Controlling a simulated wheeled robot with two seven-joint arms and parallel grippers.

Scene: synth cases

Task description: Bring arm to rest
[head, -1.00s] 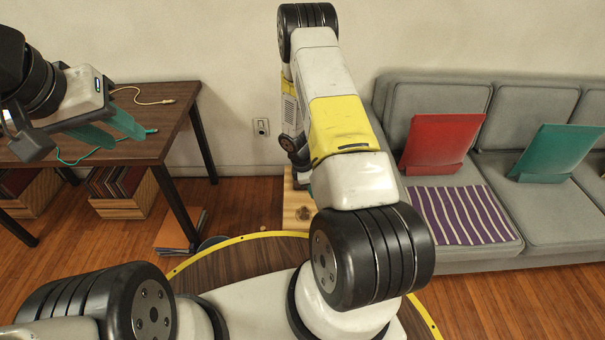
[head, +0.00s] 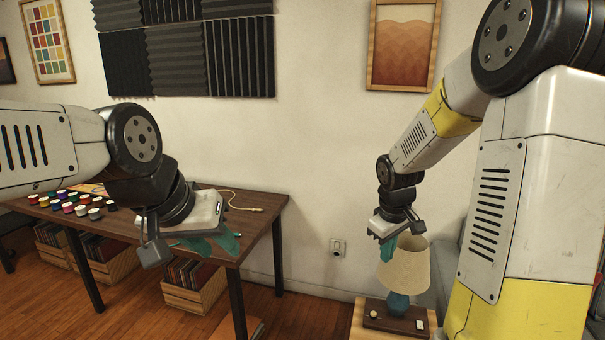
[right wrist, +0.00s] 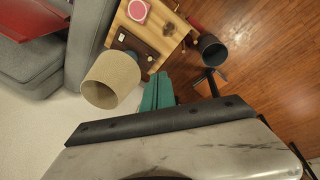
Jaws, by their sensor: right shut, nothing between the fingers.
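My left gripper (head: 212,243) has teal fingers and hangs over the right part of the dark wooden table. Its two fingers look spread apart, with nothing seen between them. My right gripper (head: 388,250) points down just behind and left of the lamp's shade (head: 405,265) in the head view. In the right wrist view its teal fingers (right wrist: 157,91) lie together, shut and empty. The shade shows close to them there (right wrist: 112,80). I cannot tell whether they touch it.
The lamp stands on a light wooden side table (head: 358,325) with a dark tray (head: 390,318). The dark table (head: 262,215) holds several small colored jars and a cable. A dark bin (right wrist: 212,50) and grey sofa (right wrist: 40,65) flank the side table. Bare floor shows beyond.

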